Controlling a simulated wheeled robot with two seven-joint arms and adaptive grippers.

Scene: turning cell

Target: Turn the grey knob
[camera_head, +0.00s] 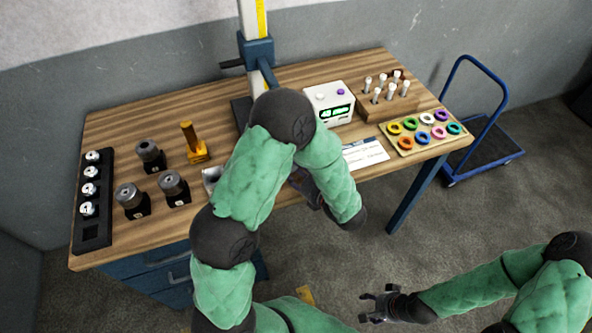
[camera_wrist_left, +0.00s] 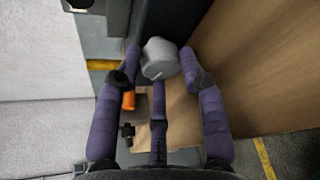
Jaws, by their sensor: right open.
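The grey knob (camera_wrist_left: 160,58) is a short round cylinder with a pale line on its face, seen in the left wrist view. I cannot pick it out in the head view, where my left arm covers that area. My left gripper (camera_wrist_left: 160,68) has its three purple fingers spread, with the knob between and just beyond their tips. I cannot tell whether any finger touches it. In the head view this gripper is mostly hidden behind my left arm at the table's front edge. My right gripper (camera_head: 378,304) is open and empty, over the floor in front of the table.
The wooden table (camera_head: 110,245) carries dark tool holders (camera_head: 148,157), a yellow stand (camera_head: 195,146), a white box (camera_head: 329,101) with a green display, a peg block (camera_head: 386,100) and a tray of coloured rings (camera_head: 424,142). A blue trolley (camera_head: 486,150) stands at the right.

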